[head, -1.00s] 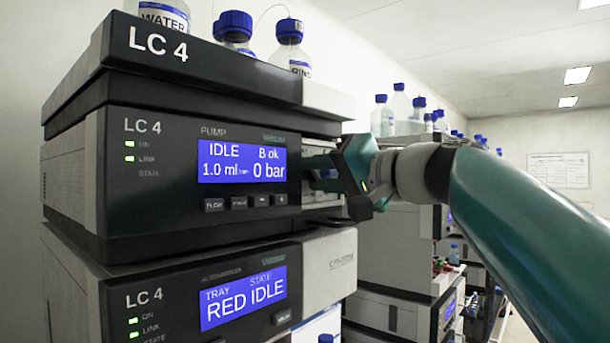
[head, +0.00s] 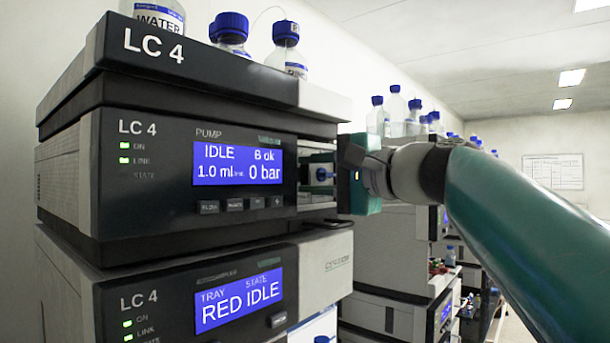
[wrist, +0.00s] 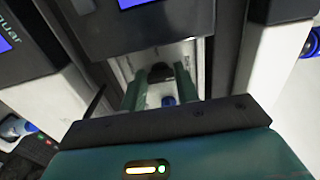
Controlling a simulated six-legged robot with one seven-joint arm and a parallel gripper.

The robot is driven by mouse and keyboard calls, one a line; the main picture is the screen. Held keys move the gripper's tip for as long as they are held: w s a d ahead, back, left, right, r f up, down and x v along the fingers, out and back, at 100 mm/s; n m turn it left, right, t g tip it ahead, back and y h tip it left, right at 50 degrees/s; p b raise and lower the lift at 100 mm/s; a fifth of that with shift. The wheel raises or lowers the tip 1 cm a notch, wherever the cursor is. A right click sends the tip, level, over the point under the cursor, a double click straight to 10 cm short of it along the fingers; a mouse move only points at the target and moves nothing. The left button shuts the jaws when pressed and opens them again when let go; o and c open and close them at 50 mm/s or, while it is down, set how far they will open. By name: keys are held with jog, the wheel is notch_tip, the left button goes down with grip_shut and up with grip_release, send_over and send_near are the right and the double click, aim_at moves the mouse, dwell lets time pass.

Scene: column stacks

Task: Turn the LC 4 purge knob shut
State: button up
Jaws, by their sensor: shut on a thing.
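The LC 4 pump (head: 195,180) is the upper unit of the stack. Its lit screen (head: 238,164) reads IDLE, 1.0 ml/min, B ok and 0 bar. My gripper (head: 308,175) reaches from the right into the open bay at the pump's right end. In the wrist view its two teal fingers run into the bay, and my gripper (wrist: 160,76) is shut on a dark knob (wrist: 160,72), taken as the purge knob. The knob's turn angle cannot be read.
Capped bottles (head: 286,47) stand on top of the stack. The autosampler (head: 200,300) below shows TRAY RED and STATE IDLE. More stacks and bottles (head: 396,110) stand behind my arm. In the wrist view, housing walls flank the bay closely.

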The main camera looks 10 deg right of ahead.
dwell(0.5)
jog(key=o, duration=0.7)
jog(key=v, duration=1.4)
